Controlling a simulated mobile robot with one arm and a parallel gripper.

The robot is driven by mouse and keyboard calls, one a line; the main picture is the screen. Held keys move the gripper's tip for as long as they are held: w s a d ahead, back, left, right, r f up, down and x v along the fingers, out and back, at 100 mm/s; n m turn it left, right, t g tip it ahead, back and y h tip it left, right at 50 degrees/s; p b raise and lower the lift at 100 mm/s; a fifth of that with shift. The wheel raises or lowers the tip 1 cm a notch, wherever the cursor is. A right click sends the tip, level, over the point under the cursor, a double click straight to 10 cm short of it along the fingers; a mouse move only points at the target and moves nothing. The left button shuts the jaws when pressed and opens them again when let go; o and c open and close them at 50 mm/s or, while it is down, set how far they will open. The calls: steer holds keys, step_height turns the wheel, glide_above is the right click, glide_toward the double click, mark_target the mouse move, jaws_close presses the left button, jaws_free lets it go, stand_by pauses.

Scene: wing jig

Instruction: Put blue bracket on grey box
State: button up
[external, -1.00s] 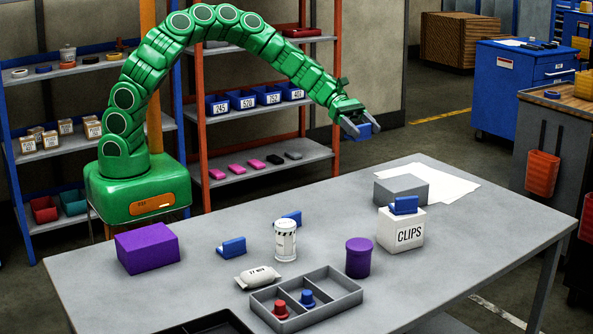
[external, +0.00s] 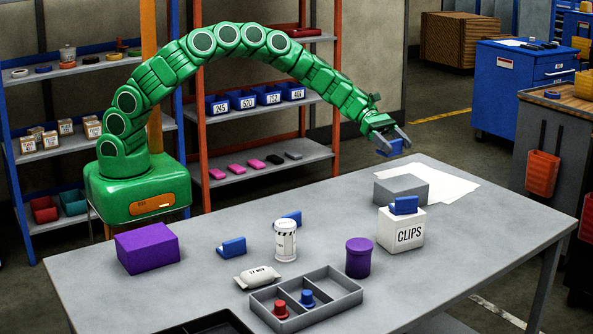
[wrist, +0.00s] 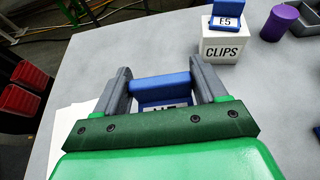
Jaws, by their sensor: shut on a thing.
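My gripper (external: 391,142) is shut on a blue bracket (external: 390,149). It holds the bracket in the air, above and behind the grey box (external: 401,190) in the external view. In the wrist view, the held bracket (wrist: 161,88) sits between the two grey fingers, with a partly hidden white label on it. The grey box stands at the back right of the table, and its visible top is bare. In the wrist view the grey box cannot be seen.
A white CLIPS box (external: 401,229) with another blue bracket (external: 404,205) on top stands just in front of the grey box. A purple jar (external: 358,257), a white canister (external: 285,240), more blue brackets (external: 232,247) and a divided tray (external: 330,297) stand further left and forward. White paper (external: 447,188) lies to the right.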

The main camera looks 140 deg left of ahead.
glide_above(407, 184)
steer(key=shift+s+d+f, duration=0.15)
steer(key=shift+f, duration=2.4)
steer(key=shift+f, duration=0.1)
steer(key=shift+f, duration=1.6)
steer(key=shift+f, duration=0.2)
steer(key=o, duration=1.1)
steer(key=shift+c, duration=0.2)
steer(key=shift+r, duration=0.2)
steer(key=v, duration=1.1)
steer(key=shift+s+r, duration=0.2)
steer(key=shift+s, duration=0.1)
